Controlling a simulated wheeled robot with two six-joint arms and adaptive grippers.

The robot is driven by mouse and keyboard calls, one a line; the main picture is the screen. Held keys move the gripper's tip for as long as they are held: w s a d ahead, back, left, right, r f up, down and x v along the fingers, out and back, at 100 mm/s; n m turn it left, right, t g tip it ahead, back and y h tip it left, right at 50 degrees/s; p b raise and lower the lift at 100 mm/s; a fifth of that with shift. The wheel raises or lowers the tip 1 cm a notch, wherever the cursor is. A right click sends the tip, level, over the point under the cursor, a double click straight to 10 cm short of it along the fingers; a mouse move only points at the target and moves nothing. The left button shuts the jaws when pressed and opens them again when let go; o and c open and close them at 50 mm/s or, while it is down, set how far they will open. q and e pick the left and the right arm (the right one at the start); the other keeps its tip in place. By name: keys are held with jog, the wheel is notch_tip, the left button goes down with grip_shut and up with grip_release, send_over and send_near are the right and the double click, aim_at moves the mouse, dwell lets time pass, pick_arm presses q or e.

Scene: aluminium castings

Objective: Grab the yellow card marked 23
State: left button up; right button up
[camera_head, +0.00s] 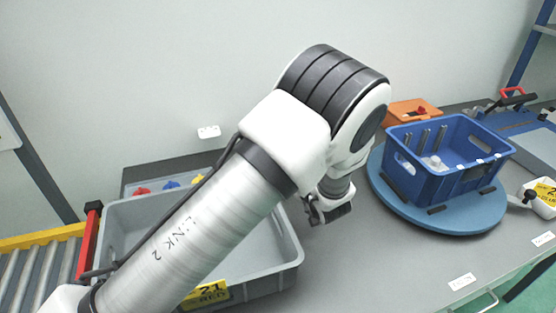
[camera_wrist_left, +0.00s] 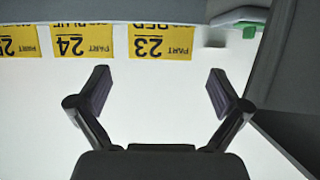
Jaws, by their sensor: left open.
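The yellow card marked 23 (camera_wrist_left: 160,42) shows upside down at the top of the left wrist view, hanging below a grey edge. It lies beyond and between my left gripper's fingertips (camera_wrist_left: 160,84), with a gap to them. My left gripper is open, with nothing between its fingers. In the head view my left gripper (camera_head: 331,208) is at the end of the arm, beside the grey crate (camera_head: 285,240). I cannot make out card 23 in the head view. My right gripper is not in view.
Yellow card 24 (camera_wrist_left: 83,42) and a cut-off yellow card (camera_wrist_left: 18,41) hang left of card 23. A card marked 21 (camera_head: 206,294) is on the grey crate. A blue crate (camera_head: 455,186) stands on a round blue turntable (camera_head: 415,211). An orange bin (camera_head: 412,112) is behind.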

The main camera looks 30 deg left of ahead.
pick_arm(q)
jog(key=shift+w+a+f, duration=0.2)
jog(key=shift+w+a, duration=0.2)
jog(key=shift+a, duration=0.2)
jog(key=p+x, duration=0.1)
jog(key=x, duration=0.4)
jog(key=shift+w+a+f, duration=0.1)
jog(key=shift+w+a, duration=0.15)
jog(key=shift+a, duration=0.05)
jog(key=shift+s+d, duration=0.1)
jog(key=shift+d, duration=0.1)
jog(key=c, duration=0.6)
